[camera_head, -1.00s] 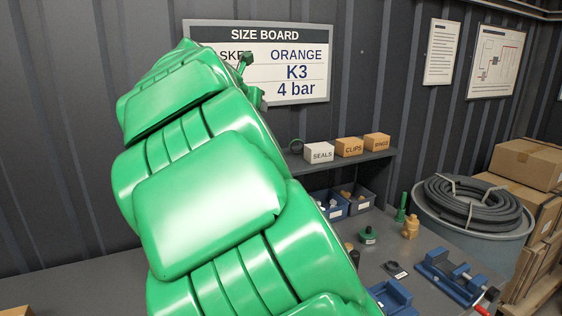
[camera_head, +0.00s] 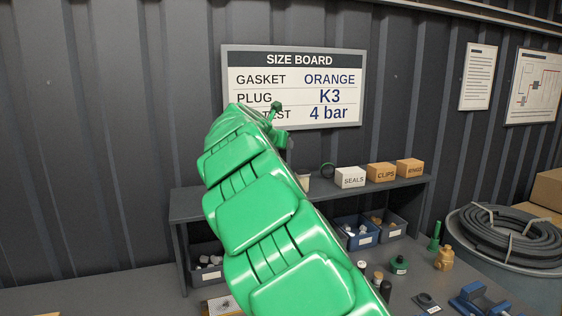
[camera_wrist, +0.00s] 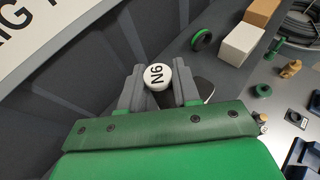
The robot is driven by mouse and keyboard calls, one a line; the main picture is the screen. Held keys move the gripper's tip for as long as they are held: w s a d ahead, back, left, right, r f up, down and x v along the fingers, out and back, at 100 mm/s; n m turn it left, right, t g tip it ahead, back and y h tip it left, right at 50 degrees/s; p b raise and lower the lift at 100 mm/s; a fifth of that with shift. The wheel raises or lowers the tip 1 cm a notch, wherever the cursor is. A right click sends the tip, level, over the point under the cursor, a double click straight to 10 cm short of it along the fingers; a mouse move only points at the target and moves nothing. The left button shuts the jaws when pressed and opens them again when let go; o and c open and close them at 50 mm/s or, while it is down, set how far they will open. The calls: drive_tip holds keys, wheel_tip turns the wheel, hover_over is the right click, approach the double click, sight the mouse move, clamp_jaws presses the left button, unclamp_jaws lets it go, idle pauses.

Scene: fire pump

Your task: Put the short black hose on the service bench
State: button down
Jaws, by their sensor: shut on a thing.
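My gripper (camera_wrist: 158,92) has its two grey fingers on either side of a white round-faced piece marked N6 (camera_wrist: 158,76) and is shut on it. A dark part shows just behind that piece; I cannot tell whether it belongs to it or is the short black hose. In the head view my green arm hides much of the gripper (camera_head: 280,142), which is in front of the wall near the shelf. The service bench (camera_head: 140,290) runs along the wall, its middle hidden by my arm. No short black hose is clearly identifiable.
A raised shelf (camera_head: 420,183) on the bench carries a dark ring (camera_head: 327,170) and boxes marked SEALS (camera_head: 349,178), CLIPS (camera_head: 381,173) and RINGS. Blue bins, small fittings and a blue vise (camera_head: 480,300) stand at right. A coiled hose (camera_head: 495,233) lies on a drum. Bench left is fairly clear.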

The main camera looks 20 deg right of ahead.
sight(281, 152)
drive_tip(key=shift+w+d+f, duration=0.15)
drive_tip(key=shift+w+f, duration=0.55)
drive_tip(key=shift+f, duration=0.2)
drive_tip(key=shift+w+d+f, duration=0.1)
drive_tip(key=shift+w+f, duration=0.55)
drive_tip(key=shift+f, duration=1.55)
drive_tip(key=c, duration=0.8)
unclamp_jaws()
drive_tip(key=shift+f, duration=0.1)
drive_tip(key=shift+v, duration=6.1)
